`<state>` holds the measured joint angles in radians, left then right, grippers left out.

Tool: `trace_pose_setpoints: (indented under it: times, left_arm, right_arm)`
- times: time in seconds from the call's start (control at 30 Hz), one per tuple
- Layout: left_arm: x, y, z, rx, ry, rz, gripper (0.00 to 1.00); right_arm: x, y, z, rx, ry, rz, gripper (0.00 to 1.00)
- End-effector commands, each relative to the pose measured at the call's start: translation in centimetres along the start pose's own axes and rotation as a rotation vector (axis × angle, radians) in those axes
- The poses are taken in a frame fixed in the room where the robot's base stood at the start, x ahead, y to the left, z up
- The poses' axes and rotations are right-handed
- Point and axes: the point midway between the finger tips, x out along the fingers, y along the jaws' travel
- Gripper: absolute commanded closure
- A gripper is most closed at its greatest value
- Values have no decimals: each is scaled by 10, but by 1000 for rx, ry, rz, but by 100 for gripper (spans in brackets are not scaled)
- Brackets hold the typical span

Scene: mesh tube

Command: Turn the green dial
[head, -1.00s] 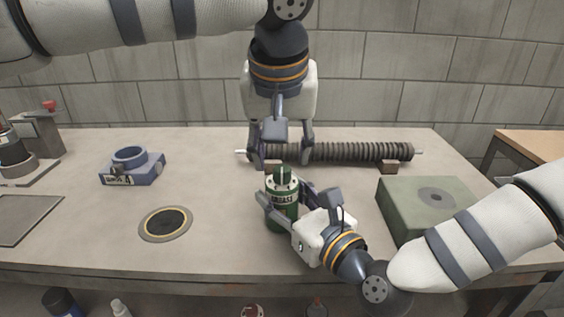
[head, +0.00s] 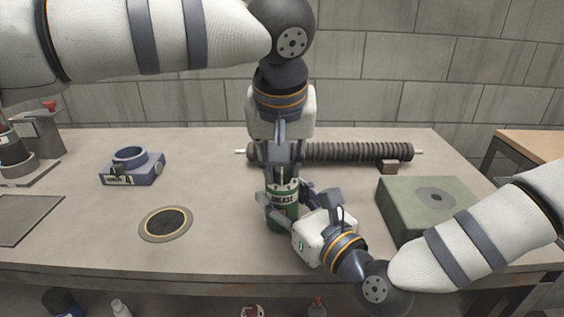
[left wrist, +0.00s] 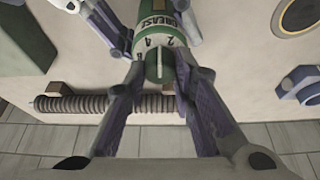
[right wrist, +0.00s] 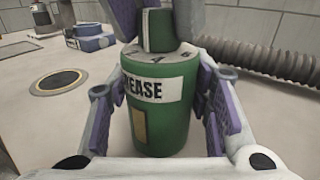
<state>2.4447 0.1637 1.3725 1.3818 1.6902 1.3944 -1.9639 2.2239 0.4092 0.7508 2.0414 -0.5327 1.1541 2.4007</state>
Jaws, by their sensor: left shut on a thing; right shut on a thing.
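The green grease can (head: 283,218) stands upright on the table, with a white GREASE label; its body also shows in the right wrist view (right wrist: 165,125). The green dial (right wrist: 157,30) is on its top, above a pale numbered ring (left wrist: 160,41). My left gripper (head: 282,175) comes from above and is shut on the dial, with a finger on each side in the left wrist view (left wrist: 160,75). It hides most of the dial in the head view. My right gripper (head: 284,199) is shut around the can's body from the front right.
A ribbed tube (head: 350,152) lies behind the can on small blocks. A green box (head: 430,207) is on the right. A blue ring fixture (head: 131,168) and a round dark disc (head: 166,223) are on the left. The table's front centre is clear.

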Motion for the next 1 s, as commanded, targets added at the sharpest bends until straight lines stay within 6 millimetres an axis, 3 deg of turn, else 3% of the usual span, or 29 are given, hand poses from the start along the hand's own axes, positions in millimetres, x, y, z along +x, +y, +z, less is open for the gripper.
trace_pose_setpoints:
  times: [0.7, 1.0]
  left_arm:
    - [0, 3, -1, -405, 0, -170, 100]
    - [1, 3, -1, -493, 1, -206, 100]
  right_arm:
    - [0, 0, -1, 0, 2, 1, 87]
    - [0, 1, -1, 0, 2, 2, 87]
